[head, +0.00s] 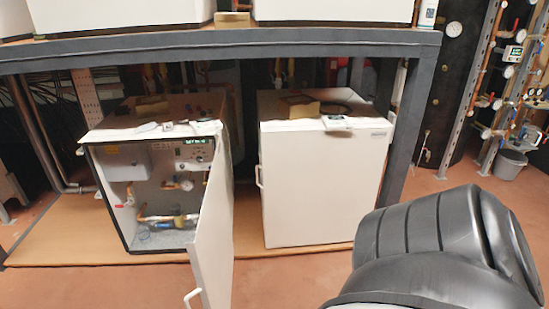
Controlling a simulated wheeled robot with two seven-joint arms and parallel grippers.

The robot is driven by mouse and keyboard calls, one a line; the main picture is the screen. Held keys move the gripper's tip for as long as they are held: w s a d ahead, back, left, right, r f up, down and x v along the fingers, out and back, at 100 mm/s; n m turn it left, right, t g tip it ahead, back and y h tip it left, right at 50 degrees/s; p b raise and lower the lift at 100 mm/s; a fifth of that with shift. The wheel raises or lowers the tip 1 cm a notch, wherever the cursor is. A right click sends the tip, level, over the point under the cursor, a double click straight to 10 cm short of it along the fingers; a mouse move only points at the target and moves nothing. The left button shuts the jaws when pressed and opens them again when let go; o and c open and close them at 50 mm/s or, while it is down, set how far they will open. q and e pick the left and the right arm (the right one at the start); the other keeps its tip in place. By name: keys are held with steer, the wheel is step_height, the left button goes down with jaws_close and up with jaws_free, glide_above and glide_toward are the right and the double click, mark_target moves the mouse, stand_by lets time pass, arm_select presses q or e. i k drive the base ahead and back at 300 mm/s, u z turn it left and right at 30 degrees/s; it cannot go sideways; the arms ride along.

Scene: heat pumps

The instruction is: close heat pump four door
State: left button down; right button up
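A white heat pump cabinet (98,185) stands at the lower left under the rack, with its front open. Its white door (213,238) is hinged at the cabinet's right side and swung out toward me. The door has a white handle (192,297) near its lower free edge. A control panel (194,152), pipes and valves show inside. A second white heat pump (322,185) stands to its right with its front shut and a handle on the left. No label shows which one is number four. Neither gripper is in view; a dark part of my own arm fills the lower right.
A dark grey rack beam (220,48) runs above both cabinets, with more white units on top. A rack post (400,130) stands right of the second cabinet. A grey bucket (510,163) and piping are at the far right. Reddish floor is clear in front.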

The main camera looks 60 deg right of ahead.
mark_target(211, 254)
steer(key=u, duration=0.15)
steer(key=k, duration=0.15)
steer(key=z, duration=1.45)
steer(key=i, duration=0.95)
steer(key=z, duration=0.15)
steer(key=k, duration=0.55)
steer(key=z, duration=0.9)
steer(key=k, duration=0.55)
steer(key=u, duration=1.1)
steer(key=i, duration=1)
